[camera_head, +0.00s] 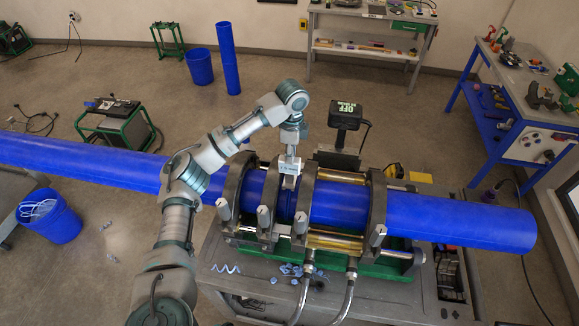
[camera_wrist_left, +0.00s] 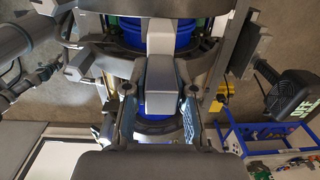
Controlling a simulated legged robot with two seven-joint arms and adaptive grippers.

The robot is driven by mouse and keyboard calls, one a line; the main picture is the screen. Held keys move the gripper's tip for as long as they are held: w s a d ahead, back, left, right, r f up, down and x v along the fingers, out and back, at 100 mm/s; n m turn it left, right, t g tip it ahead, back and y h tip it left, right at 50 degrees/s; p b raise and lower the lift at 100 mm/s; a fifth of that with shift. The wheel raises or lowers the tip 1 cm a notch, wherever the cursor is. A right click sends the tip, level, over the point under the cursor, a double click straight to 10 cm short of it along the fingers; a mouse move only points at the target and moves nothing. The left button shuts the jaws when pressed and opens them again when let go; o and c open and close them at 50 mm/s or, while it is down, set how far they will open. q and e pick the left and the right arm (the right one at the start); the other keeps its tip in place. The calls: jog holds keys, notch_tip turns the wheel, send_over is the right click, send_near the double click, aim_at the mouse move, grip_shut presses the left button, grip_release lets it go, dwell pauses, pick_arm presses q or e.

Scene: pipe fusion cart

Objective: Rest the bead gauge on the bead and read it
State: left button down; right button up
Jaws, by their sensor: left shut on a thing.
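The blue pipe (camera_head: 338,205) lies clamped in the dark rings of the fusion machine (camera_head: 377,212). The seam between the middle clamp rings, where the bead sits, is partly covered by my left gripper (camera_head: 289,181). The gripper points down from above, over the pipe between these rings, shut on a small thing. My right gripper is out of view.
A black display box (camera_head: 346,115) stands on a post behind the clamps. Blue shavings (camera_head: 292,270) lie on the cart (camera_head: 385,301) in front. A blue bin (camera_head: 47,217) stands at left. A blue-framed workbench (camera_head: 520,130) is at right. Clamp bolts stand up close to the gripper.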

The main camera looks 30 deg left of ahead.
pick_arm(q)
jog(key=shift+f, duration=0.25)
jog(key=shift+w+a+r, duration=0.15)
jog(key=shift+r, duration=3.55)
